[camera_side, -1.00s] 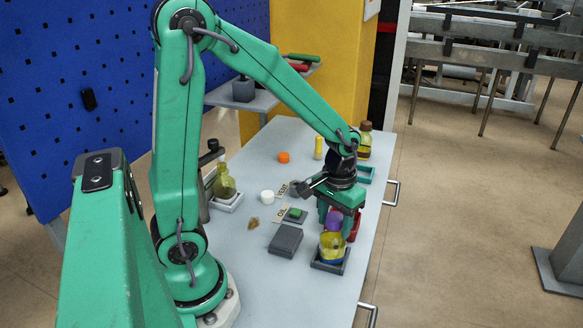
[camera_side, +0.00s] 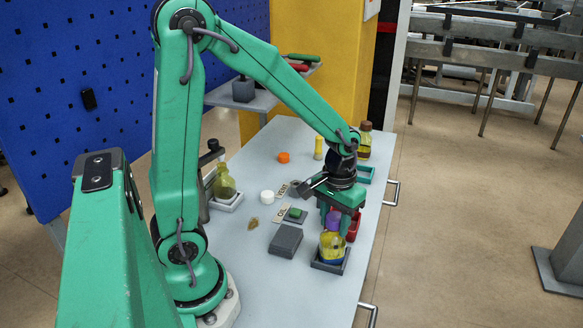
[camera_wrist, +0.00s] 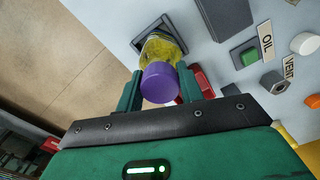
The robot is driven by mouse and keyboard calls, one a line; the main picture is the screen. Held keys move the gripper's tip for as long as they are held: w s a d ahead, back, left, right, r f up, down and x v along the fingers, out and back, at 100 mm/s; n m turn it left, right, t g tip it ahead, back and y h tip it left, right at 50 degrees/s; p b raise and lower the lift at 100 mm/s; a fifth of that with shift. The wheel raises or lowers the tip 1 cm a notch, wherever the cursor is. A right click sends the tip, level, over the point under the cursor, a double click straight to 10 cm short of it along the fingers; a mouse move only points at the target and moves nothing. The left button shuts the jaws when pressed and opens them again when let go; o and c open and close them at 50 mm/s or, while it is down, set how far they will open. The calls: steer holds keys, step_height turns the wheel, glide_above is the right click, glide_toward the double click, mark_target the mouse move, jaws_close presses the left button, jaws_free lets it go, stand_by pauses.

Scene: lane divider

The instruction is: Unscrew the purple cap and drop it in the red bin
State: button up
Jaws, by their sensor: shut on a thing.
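The purple cap (camera_side: 333,222) sits between my gripper's fingers, directly over a yellow bottle (camera_side: 331,246) with a bluish lower part. My gripper (camera_wrist: 160,86) is shut on the purple cap (camera_wrist: 160,82) from both sides. In the wrist view the bottle (camera_wrist: 161,47) lies just beyond the cap; I cannot tell whether the cap is still threaded on. The bottle stands in a dark square holder (camera_side: 330,266). The red bin (camera_side: 354,228) is close behind my gripper, partly hidden by it; part of it shows in the wrist view (camera_wrist: 202,82).
A grey block (camera_side: 286,240) and a green button box (camera_side: 295,214) stand left of the bottle. Another yellow-green bottle (camera_side: 225,183), a white cap (camera_side: 267,196), an orange cap (camera_side: 284,157) and a teal tray (camera_side: 365,174) are farther back. The table's right edge is close.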

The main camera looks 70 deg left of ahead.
steer(key=shift+n, duration=0.4)
steer(key=shift+n, duration=0.7)
steer(key=shift+n, duration=0.9)
steer(key=shift+n, duration=0.8)
